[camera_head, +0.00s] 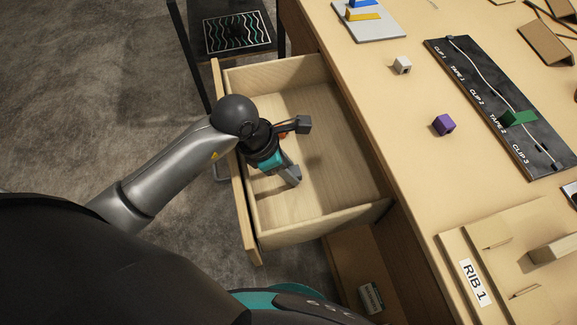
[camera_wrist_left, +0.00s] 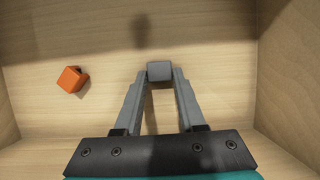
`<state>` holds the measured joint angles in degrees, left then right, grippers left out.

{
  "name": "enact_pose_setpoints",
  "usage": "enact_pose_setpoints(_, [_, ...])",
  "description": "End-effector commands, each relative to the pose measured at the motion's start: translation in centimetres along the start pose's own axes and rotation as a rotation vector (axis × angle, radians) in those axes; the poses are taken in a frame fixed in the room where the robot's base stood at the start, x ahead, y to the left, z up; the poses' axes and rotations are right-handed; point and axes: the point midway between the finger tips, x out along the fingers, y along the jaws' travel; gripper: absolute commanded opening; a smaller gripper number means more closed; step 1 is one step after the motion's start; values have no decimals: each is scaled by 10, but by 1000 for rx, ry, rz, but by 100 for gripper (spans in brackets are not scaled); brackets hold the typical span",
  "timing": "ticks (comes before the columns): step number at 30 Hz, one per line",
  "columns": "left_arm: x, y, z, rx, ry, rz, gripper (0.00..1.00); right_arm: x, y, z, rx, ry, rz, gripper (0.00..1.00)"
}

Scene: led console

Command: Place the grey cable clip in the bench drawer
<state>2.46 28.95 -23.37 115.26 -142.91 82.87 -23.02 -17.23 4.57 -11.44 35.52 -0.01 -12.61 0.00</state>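The bench drawer (camera_head: 320,224) is pulled out and open, with a light wood floor and walls. My left gripper (camera_head: 293,178) reaches down into it from the left. In the left wrist view, the fingers close on the small grey cable clip (camera_wrist_left: 160,72), held between their tips. The drawer floor lies below it with a shadow, so the clip appears to be above the floor. In the head view the clip is hard to make out at the fingertips. My right gripper is not in view.
An orange clip (camera_wrist_left: 72,79) lies on the drawer floor. On the bench top are a whitish cube (camera_head: 402,65), a purple cube (camera_head: 443,124) and a black labelled cable board (camera_head: 500,105). A RIB 1 wooden panel (camera_head: 465,240) is at the lower right.

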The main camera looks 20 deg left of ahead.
Motion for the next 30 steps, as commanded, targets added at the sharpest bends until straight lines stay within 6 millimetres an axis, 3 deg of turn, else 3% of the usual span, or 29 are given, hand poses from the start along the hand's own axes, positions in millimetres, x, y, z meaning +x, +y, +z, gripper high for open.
enact_pose_setpoints(1, [0,0,0,0,0,0,46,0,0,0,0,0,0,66])
enact_pose_setpoints(6, [0,0,0,0,0,0,65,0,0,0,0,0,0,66])
enact_pose_setpoints(17, [-6,0,2,1,0,0,66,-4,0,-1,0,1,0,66])
enact_pose_setpoints(30, [-94,1,2,4,1,3,66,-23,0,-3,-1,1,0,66])
